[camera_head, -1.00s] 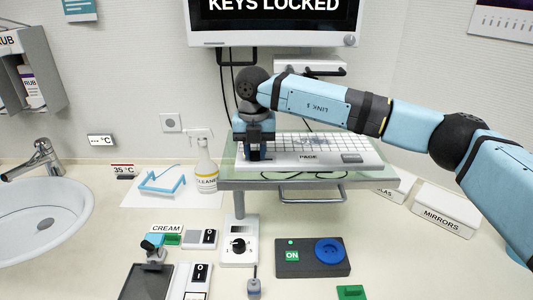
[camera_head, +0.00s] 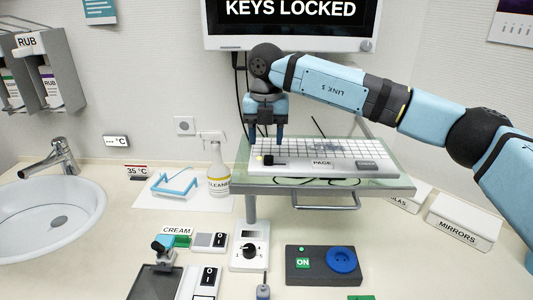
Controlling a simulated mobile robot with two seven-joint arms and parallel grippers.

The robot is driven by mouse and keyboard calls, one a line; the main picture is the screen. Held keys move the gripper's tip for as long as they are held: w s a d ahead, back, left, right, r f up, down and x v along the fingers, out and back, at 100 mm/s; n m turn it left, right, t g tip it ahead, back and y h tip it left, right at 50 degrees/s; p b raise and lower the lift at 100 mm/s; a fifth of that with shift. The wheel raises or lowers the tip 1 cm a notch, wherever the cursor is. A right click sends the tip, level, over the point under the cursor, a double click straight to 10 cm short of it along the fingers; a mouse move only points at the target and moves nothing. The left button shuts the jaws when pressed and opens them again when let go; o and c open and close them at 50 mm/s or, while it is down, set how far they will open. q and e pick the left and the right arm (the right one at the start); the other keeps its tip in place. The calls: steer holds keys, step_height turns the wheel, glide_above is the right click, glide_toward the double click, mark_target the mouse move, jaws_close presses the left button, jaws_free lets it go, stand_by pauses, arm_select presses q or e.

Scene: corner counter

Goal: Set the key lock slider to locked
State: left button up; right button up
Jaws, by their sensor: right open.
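A white keyboard (camera_head: 325,168) lies on a glass shelf (camera_head: 400,181). At its front left end is a dark slider (camera_head: 279,161), with a small yellow light (camera_head: 267,160) beside it. The monitor (camera_head: 292,43) above reads "KEYS LOCKED". My right gripper (camera_head: 266,140) points down just above the keyboard's left end. Its two fingers are apart with nothing between them, and they appear clear of the slider. My left gripper is not in view.
A dial box (camera_head: 249,250) and a box with a blue socket (camera_head: 325,277) sit in front. A MIRRORS box (camera_head: 461,229) is at right. A sink (camera_head: 40,215) is at far left.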

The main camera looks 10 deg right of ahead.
mark_target(266, 157)
step_height(266, 157, up, 9)
steer(key=b, duration=0.1)
steer(key=shift+f, duration=0.2)
